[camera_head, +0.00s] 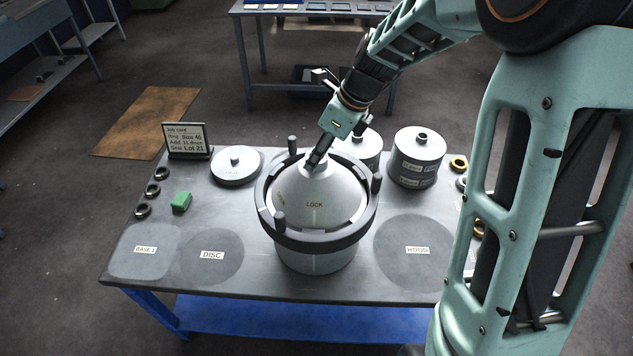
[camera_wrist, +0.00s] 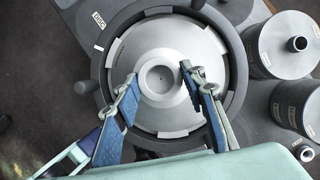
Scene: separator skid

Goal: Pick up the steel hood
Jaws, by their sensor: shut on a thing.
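The steel hood (camera_head: 318,196) is a pale cone with a short neck on top, marked LOCK. It sits in a black lock ring (camera_head: 262,215) with several upright knobs, on a round bowl (camera_head: 317,262) in the middle of the table. My gripper (camera_head: 317,160) comes down from above and is shut on the hood's neck. In the wrist view, the hood (camera_wrist: 150,50) shows from above, with the two fingers of my gripper (camera_wrist: 161,82) on either side of its round, hollow neck. The ring (camera_wrist: 107,60) surrounds the hood there.
A grey disc mat (camera_head: 205,270) lies left and a round HOOD mat (camera_head: 420,268) lies right, both empty. Steel canisters (camera_head: 416,165) stand at back right.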

